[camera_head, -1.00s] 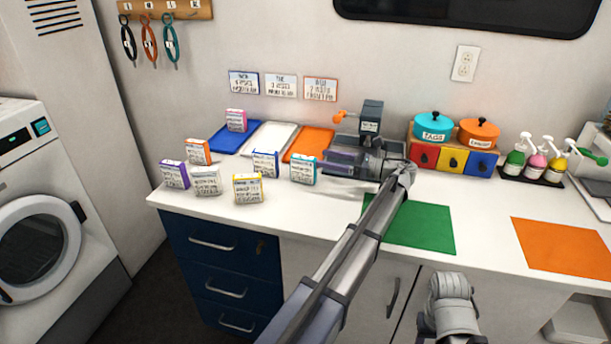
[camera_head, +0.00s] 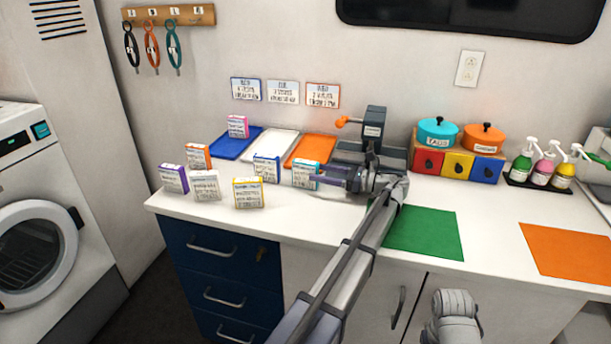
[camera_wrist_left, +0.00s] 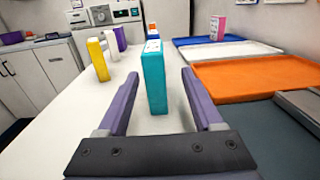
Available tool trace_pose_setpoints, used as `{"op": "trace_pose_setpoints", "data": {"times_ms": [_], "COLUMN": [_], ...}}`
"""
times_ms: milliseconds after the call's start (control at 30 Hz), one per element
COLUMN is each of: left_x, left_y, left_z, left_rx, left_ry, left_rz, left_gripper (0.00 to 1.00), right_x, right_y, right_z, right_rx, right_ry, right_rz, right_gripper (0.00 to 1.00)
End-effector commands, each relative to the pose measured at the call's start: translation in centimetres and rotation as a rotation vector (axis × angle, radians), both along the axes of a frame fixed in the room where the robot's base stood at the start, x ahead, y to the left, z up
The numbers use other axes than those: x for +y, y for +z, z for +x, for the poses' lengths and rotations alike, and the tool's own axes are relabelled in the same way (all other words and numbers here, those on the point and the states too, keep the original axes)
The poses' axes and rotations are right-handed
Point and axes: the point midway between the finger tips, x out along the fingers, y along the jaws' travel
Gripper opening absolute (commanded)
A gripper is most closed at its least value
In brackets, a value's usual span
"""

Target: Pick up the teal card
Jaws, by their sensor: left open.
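The teal card (camera_head: 305,173) is a small upright box with a white printed face and teal edges, standing on the white counter. In the left wrist view the teal card (camera_wrist_left: 154,80) shows its teal narrow side, lined up between the two purple fingers. My left gripper (camera_head: 326,176) comes from the right, low over the counter, with its fingertips at the card's right side. In the left wrist view the gripper (camera_wrist_left: 160,76) is open, with a gap visible on both sides of the card. Only part of my right arm shows at the bottom; its gripper is out of view.
A blue-edged card (camera_head: 266,168), a yellow card (camera_head: 248,193) and several others stand to the left. Blue, white and orange trays (camera_head: 309,150) lie behind. A grey clamp device (camera_head: 373,140) stands close behind my left gripper. A green mat (camera_head: 424,232) lies to the right.

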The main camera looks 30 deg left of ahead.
Motion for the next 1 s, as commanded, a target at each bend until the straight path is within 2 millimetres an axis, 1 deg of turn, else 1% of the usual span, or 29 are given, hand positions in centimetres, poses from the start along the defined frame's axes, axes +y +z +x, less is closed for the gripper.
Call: {"op": "trace_pose_setpoints", "data": {"times_ms": [167,300,433,500,667,767,1000], "left_x": [1.1,3.0,4.7,5.0,4.9,4.9,4.9], "left_y": [-0.2,-0.5,-0.4,-0.4,-0.4,-0.4,-0.4], "left_z": [-0.6,-1.4,-1.5,-1.5,-1.5,-1.5,-1.5], "left_rx": [0.000,0.000,0.000,0.000,0.000,0.000,0.000], "left_ry": [0.001,0.002,0.002,0.000,-0.001,0.000,0.000], "left_rz": [0.000,0.000,0.000,0.000,0.000,0.000,0.000], "left_gripper": [0.68,0.68,0.68,0.68,0.68,0.58,0.32], "right_x": [0.0,0.0,0.0,0.0,0.0,0.0,0.0], "right_y": [-0.2,-0.5,-0.4,-0.4,-0.4,-0.4,-0.4], "right_z": [0.0,0.0,0.0,0.0,0.0,0.0,0.0], "right_rx": [0.000,0.000,0.000,0.000,0.000,0.000,0.000], "right_ry": [0.000,0.000,0.000,0.000,0.000,0.000,0.000], "right_rz": [0.000,0.000,0.000,0.000,0.000,0.000,0.000], "right_gripper": [0.50,0.50,0.50,0.50,0.50,0.50,0.50]}}
